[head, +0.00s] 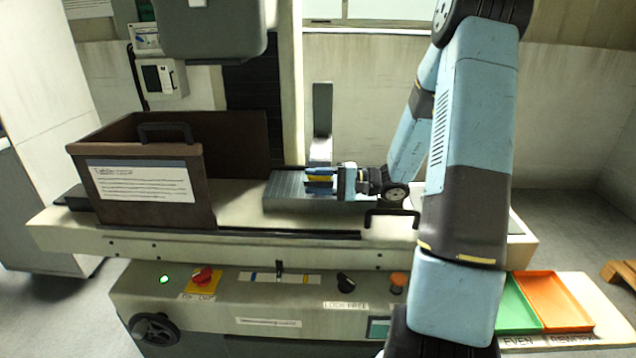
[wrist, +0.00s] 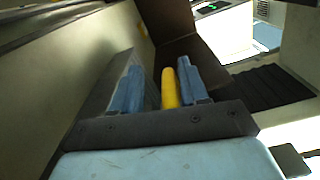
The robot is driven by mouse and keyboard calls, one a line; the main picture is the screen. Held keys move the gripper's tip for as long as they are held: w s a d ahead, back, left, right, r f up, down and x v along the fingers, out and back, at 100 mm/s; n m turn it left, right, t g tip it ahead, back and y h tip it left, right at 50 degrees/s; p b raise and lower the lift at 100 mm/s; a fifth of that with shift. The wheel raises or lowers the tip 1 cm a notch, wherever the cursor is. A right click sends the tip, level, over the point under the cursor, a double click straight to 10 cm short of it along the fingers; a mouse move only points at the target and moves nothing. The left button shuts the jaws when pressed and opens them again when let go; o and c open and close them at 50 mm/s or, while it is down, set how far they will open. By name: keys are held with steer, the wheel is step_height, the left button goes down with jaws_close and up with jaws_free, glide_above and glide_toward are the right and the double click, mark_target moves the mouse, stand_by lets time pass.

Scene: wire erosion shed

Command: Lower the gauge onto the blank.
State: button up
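My gripper (head: 320,179) reaches in from the right, its fingers pointing left over a grey metal block (head: 284,192), which looks like the blank. A yellow rounded piece (wrist: 170,87), seemingly the gauge, lies between my two blue fingers. In the wrist view it sits close against the right finger, with a narrow gap toward the left finger. I cannot tell whether both fingers press on it. In the head view the fingers and yellow piece appear low, near the block's top. Whether the yellow piece touches the block is hidden.
A brown open-topped box (head: 240,193) with a label and handle stands left of the block on the machine table (head: 255,225). A grey upright post (head: 322,122) stands behind the block. The control panel (head: 220,312) is in front. Green (head: 517,308) and orange (head: 556,300) trays lie at the right.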

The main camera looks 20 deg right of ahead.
steer(key=v, duration=1.3)
steer(key=shift+s+d, duration=0.15)
steer(key=shift+d, duration=0.05)
steer(key=s+a+r+n+g+h, duration=0.4)
steer(key=s+a+r+g+h, duration=0.35)
steer(key=s+a, duration=0.35)
steer(key=s+a+r+n+t+h, duration=0.1)
steer(key=s+r+n+t+h, duration=0.1)
steer(key=s+r+t+h, duration=0.5)
steer(key=s+r+h, duration=0.2)
steer(key=s+r, duration=0.1)
steer(key=s, duration=0.1)
steer(key=shift+a, duration=0.15)
